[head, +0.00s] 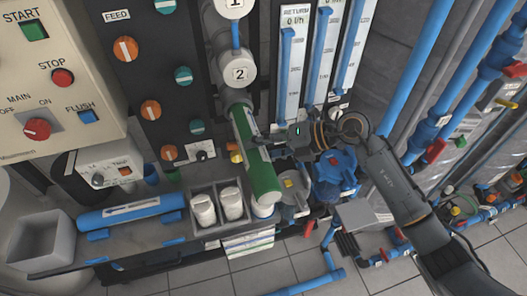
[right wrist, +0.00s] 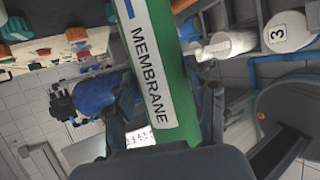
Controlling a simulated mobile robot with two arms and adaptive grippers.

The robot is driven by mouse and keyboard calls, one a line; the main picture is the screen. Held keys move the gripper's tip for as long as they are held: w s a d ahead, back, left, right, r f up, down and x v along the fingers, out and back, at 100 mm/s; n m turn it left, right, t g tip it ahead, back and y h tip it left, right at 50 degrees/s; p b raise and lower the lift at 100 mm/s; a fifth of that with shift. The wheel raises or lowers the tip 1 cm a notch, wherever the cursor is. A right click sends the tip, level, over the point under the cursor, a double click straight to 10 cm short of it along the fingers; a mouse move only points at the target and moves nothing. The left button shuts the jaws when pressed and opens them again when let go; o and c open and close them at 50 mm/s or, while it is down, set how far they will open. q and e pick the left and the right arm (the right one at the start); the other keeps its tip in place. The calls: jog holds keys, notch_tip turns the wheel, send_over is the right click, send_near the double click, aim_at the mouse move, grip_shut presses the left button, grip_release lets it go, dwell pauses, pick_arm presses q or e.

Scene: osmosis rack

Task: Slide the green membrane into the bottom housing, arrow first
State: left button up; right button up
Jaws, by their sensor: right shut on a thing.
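The green membrane (head: 262,172) is a long tube with a white label. It slants in the head view, its upper end at the dark opening below the cap marked 2; I cannot tell how far it is inside. My right gripper (head: 272,143) is shut on its middle from the right. In the right wrist view the membrane (right wrist: 178,95) runs between the fingers, its label reading MEMBRANE, with a blue mark near the top edge. The arrow's tip is not clear. The bottom housing's mouth (head: 236,100) is partly covered by the membrane. My left gripper is not in view.
A white cap marked 3 (right wrist: 285,30) lies near the grey divided bin (head: 218,222), which holds white canisters. A blue tube (head: 132,213) lies on the bench at left. Flow meters (head: 322,55), a blue pump (head: 333,170) and blue pipes crowd the right.

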aim_at(255, 127)
jog(key=shift+w+a+r+b, duration=0.1)
jog(key=shift+w+a+b, duration=0.35)
jog(key=shift+w, duration=0.65)
jog(key=shift+w+a+f+b, duration=0.1)
jog(key=shift+w+a+b, duration=0.2)
jog(key=shift+w+b, duration=0.55)
jog(key=shift+w+a+r+b, duration=0.1)
jog(key=shift+w+a+b, duration=0.25)
jog(key=shift+w, duration=1.05)
jog(key=o, duration=1.4)
jog(key=shift+c, duration=0.2)
jog(key=shift+d, duration=0.15)
